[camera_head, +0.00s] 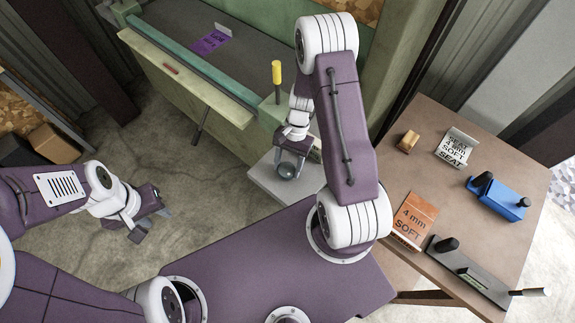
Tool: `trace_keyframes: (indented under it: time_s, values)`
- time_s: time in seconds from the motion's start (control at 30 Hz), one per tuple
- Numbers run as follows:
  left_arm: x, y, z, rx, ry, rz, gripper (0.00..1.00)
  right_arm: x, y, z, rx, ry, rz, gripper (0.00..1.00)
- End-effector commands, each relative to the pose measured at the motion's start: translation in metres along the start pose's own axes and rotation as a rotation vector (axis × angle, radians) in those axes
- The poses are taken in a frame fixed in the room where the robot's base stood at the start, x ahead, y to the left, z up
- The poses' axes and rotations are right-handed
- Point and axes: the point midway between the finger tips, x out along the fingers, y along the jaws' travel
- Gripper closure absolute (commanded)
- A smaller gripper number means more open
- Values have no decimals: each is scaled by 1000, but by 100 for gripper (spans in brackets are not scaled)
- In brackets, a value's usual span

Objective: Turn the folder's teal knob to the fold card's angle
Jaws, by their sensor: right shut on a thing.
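The folder (185,68) is a green machine with a dark bed, a teal bar and a pale front leaf. A purple card (210,42) with a small white piece behind it stands on its bed; its text is too small to read. My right gripper (288,168) is at the folder's right end, above a pale grey block (262,177). It is shut on a rounded grey piece, mostly covered by the fingers. I cannot make out a teal knob; the gripper may hide it. My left gripper (150,220) is open and empty above the floor.
An upright yellow handle (277,73) stands behind my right gripper. On the brown table (470,220) at right are an orange "4 mm SOFT" card (414,220), a white "SEAT" card (457,147), a blue tool (498,197) and a dark long tool (468,272). A cardboard box (55,144) is at left.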

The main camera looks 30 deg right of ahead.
Motion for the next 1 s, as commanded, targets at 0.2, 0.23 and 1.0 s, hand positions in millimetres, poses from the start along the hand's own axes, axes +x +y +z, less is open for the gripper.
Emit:
trace_keyframes:
  time_s: [0.2,0.23,1.0]
  values:
    - [0,0,0,0,0,0,64,-1,0,0,10,2,-6,87]
    - [0,0,0,0,0,0,64,-1,0,0,10,2,-6,87]
    - [6,0,1,0,0,0,64,-25,-1,-2,7,7,-8,25]
